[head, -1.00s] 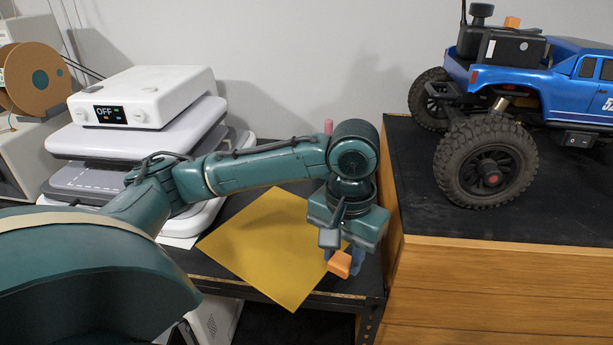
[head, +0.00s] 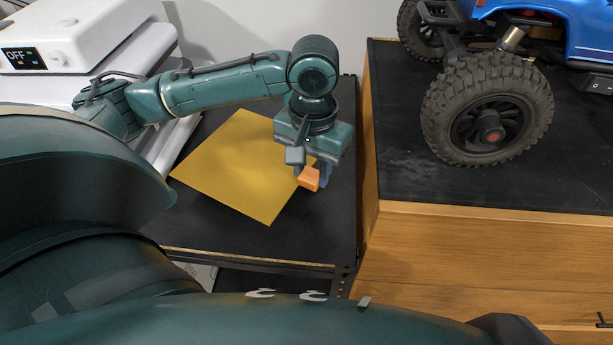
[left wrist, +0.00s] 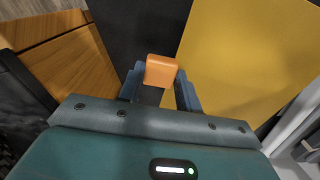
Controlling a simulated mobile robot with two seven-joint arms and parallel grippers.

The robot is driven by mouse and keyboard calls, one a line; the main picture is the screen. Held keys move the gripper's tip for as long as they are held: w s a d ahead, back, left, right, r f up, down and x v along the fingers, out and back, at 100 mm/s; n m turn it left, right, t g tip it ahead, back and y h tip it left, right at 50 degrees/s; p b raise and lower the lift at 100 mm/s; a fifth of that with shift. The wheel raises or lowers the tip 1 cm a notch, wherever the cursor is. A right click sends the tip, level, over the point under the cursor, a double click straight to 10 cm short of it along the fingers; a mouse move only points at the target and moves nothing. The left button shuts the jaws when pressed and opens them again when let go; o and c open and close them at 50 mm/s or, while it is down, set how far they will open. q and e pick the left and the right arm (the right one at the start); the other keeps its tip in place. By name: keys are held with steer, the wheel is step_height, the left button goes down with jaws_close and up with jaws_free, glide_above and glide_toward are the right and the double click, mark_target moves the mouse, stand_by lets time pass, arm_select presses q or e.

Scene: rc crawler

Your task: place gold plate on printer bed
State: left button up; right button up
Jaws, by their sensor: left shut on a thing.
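The gold plate (head: 225,165) is a thin flat square over the black table, turned cornerwise. It fills much of the right of the left wrist view (left wrist: 250,60). My left gripper (head: 316,178) is at the plate's right corner and is shut there, with blue fingers and an orange block (left wrist: 161,70) at their tips. The gripped corner is hidden by the gripper. I cannot tell whether the plate touches the table or hangs just above it. No printer bed can be made out clearly now. My right gripper is out of view.
A white machine (head: 95,35) with an OFF display stands at the left. The black table (head: 325,225) has bare room in front of the plate. A wooden cabinet (head: 470,250) at the right carries a blue crawler (head: 590,35) with a big black wheel (head: 487,110).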

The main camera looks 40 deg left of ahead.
mark_target(311, 187)
arm_select(q)
step_height(311, 187, down, 5)
stand_by(0.4)
steer(key=o, duration=1.1)
steer(key=shift+f, duration=0.15)
